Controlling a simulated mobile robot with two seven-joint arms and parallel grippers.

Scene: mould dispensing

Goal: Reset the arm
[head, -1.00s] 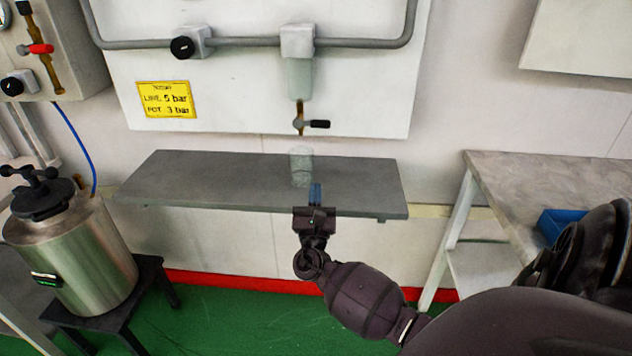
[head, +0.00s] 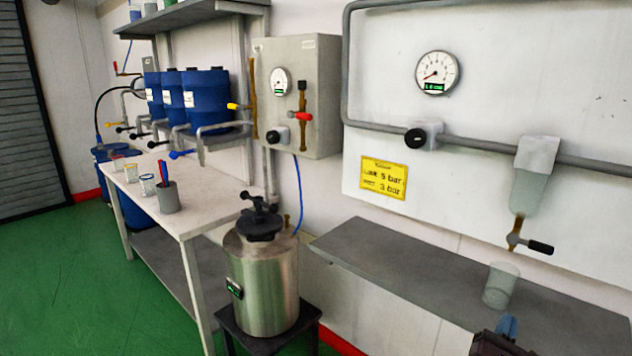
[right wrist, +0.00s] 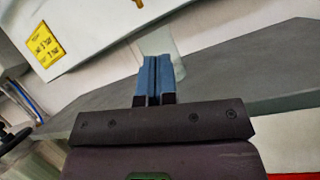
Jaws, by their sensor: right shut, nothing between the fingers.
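My right gripper (head: 508,328) shows at the bottom right of the head view, by the front of the grey shelf (head: 420,275). Its blue fingers are together with nothing between them, as the right wrist view (right wrist: 160,78) also shows. A clear cup (head: 500,285) stands upright on the shelf just beyond the fingertips, below the nozzle with a black-handled valve (head: 528,245). In the right wrist view the cup (right wrist: 157,40) is partly hidden behind the fingers. Whether they touch it I cannot tell. My left gripper is not in view.
A steel pressure pot (head: 265,285) stands on a dark stool left of the shelf. A white workbench (head: 205,205) holds several small cups and a grey holder (head: 168,198). Blue drums (head: 207,98) sit above it. The green floor (head: 60,270) at left is clear.

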